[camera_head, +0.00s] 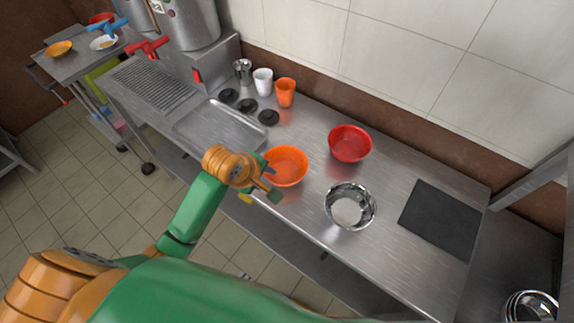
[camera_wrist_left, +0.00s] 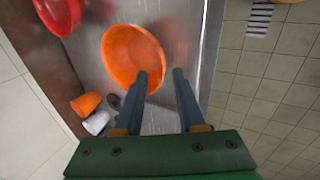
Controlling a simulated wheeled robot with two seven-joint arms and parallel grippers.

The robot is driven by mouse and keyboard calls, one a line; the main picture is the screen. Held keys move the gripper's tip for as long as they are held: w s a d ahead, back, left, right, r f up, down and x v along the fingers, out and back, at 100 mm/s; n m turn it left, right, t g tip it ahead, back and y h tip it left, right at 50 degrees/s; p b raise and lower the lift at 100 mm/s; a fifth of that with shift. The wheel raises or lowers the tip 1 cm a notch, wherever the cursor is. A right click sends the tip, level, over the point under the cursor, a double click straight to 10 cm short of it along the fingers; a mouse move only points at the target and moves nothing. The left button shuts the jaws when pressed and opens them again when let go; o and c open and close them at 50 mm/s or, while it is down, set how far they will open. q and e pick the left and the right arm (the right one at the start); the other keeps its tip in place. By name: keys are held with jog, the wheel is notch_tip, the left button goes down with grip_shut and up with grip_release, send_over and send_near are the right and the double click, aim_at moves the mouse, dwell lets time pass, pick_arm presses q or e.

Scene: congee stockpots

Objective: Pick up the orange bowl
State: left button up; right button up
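The orange bowl (camera_head: 289,168) stands upright and empty on the steel counter, near its front edge. It also shows in the left wrist view (camera_wrist_left: 125,55). My left gripper (camera_head: 272,184) is at the bowl's front left side in the head view. In the left wrist view its two fingers (camera_wrist_left: 161,76) are apart with nothing held between them. One finger overlaps the bowl's near rim in the picture and the other lies outside the bowl. I cannot tell whether a finger touches the rim. My right gripper is in neither view.
A red bowl (camera_head: 349,144) and a metal bowl (camera_head: 350,206) stand right of the orange bowl. An orange cup (camera_head: 285,92), a white cup (camera_head: 263,81) and black discs are behind it. A shallow tray (camera_head: 215,132) lies left. A dark board (camera_head: 440,221) lies far right.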

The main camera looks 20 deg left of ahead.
aim_at(270, 179)
pick_arm(q)
jog(key=shift+d+x, duration=0.25)
jog(key=shift+x, duration=0.8)
jog(key=f, duration=0.1)
jog(key=w+f, duration=0.1)
jog(key=a+f, duration=0.1)
jog(key=shift+w+f+p, duration=0.3)
jog(key=shift+w+f, duration=0.2)
jog(key=shift+f, duration=0.05)
jog(key=shift+d, duration=0.35)
jog(key=c, duration=0.6)
jog(key=shift+a, duration=0.1)
grip_shut()
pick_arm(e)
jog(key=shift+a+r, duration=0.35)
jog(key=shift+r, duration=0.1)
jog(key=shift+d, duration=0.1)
